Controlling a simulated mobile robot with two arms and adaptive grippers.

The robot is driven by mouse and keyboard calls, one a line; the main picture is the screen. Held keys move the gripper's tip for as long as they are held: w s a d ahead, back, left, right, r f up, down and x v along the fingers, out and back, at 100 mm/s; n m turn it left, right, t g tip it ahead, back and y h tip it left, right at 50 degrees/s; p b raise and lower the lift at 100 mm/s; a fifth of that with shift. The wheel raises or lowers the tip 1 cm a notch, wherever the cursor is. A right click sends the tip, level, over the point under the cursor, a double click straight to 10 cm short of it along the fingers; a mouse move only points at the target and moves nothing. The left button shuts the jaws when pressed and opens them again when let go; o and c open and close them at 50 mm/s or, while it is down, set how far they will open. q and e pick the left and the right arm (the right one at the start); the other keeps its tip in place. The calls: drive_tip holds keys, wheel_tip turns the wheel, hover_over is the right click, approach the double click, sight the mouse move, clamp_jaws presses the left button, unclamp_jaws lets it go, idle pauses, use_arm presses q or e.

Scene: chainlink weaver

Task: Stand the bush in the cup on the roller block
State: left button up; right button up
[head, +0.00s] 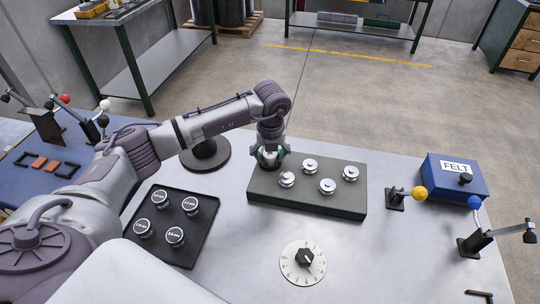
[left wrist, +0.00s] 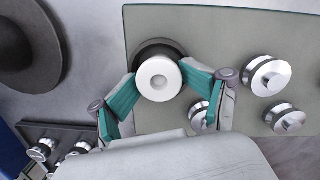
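The roller block (head: 262,187) is a flat grey-green block on the bench, with several metal rollers (head: 327,186) on its top. My left gripper (head: 268,160) is over its back left corner. In the left wrist view my left gripper's teal fingers (left wrist: 160,82) close on both sides of a white ring-shaped bush (left wrist: 150,70). A dark round cup (left wrist: 150,50) in the block (left wrist: 205,30) shows behind the bush, partly covered by it. The bush overlaps the cup's lower side; I cannot tell whether it is in the cup or above it. My right gripper is not in view.
A black tray (head: 167,251) with several labelled round pieces lies left of the block. A black round base (head: 205,157) stands behind it. A dial (head: 303,263) lies in front. A blue FELT box (head: 456,177) and a yellow-knobbed lever (head: 419,192) are at the right.

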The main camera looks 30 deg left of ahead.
sight(271, 158)
use_arm(q)
drive_tip(key=shift+r+p, duration=0.35)
drive_tip(key=shift+r, duration=0.2)
drive_tip(key=shift+w+r, duration=0.1)
drive_tip(key=shift+r, duration=0.25)
wheel_tip(271, 158, up, 11)
drive_tip(key=s+b, duration=0.1)
drive_tip(key=b, duration=0.2)
drive_tip(key=shift+s+d+r+b, duration=0.15)
drive_tip(key=shift+d+r+b, duration=0.05)
drive_tip(key=shift+d+b, duration=0.2)
